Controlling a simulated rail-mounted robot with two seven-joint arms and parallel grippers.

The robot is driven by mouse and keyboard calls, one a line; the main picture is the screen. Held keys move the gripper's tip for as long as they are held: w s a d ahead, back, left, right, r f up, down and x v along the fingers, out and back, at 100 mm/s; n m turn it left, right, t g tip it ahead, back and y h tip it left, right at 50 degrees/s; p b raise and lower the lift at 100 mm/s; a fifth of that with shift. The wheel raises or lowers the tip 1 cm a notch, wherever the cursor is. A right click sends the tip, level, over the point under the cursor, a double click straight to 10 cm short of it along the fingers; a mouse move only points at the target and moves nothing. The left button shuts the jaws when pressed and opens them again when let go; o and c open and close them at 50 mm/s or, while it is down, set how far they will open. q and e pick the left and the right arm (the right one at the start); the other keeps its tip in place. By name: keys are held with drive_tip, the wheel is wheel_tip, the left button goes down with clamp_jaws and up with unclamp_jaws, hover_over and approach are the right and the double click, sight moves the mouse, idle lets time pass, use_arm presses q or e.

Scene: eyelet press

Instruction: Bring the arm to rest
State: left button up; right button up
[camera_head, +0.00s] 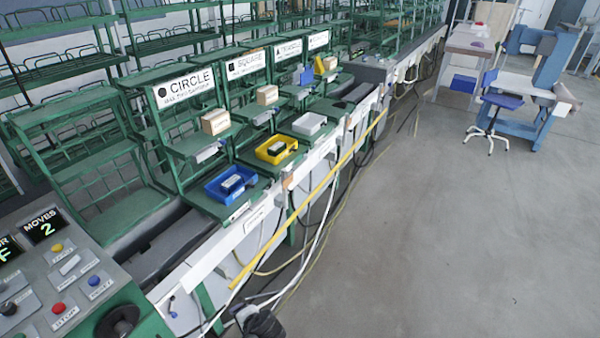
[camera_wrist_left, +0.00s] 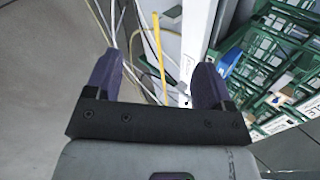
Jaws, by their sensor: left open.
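My left gripper (camera_wrist_left: 157,82) shows in the left wrist view with its two purple fingers wide apart. It is open and nothing is between the fingers. Behind the gap, a yellow bar, pale cables and a white rail edge show at some distance. A dark shape (camera_head: 263,323) at the bottom edge of the head view may be part of my arm, but I cannot tell. My right gripper is in neither view.
A control panel (camera_head: 62,268) with buttons and a "MOVES 2" display stands at lower left. Green racks hold a blue tray (camera_head: 211,187), a yellow tray (camera_head: 262,150) and cardboard boxes. A yellow bar (camera_head: 318,190) and hanging cables run along the front. The grey floor (camera_head: 450,230) at right is clear.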

use_arm(q)
drive_tip(key=s+d+r+n+t+h, duration=0.1)
drive_tip(key=s+d+r+n+h, duration=0.35)
drive_tip(key=r, duration=0.45)
drive_tip(key=s+a+r+n+t+h, duration=0.2)
drive_tip(key=s+a+r+h, duration=0.15)
drive_tip(key=s+r, duration=0.75)
drive_tip(key=s+a+f+g, duration=0.2)
drive_tip(key=s+f, duration=0.4)
drive_tip(key=s, duration=0.3)
drive_tip(key=s+a+f+g, duration=0.1)
drive_tip(key=s+f+g, duration=0.1)
drive_tip(key=s+f, duration=0.6)
wheel_tip(320, 180, up, 20)
drive_tip(key=s+p, duration=0.1)
drive_tip(key=p, duration=1.6)
drive_tip(key=shift+a+f+n+y, duration=0.15)
drive_tip(key=shift+f+n+y, duration=0.1)
drive_tip(key=shift+n+y, duration=0.1)
drive_tip(key=shift+s, duration=0.1)
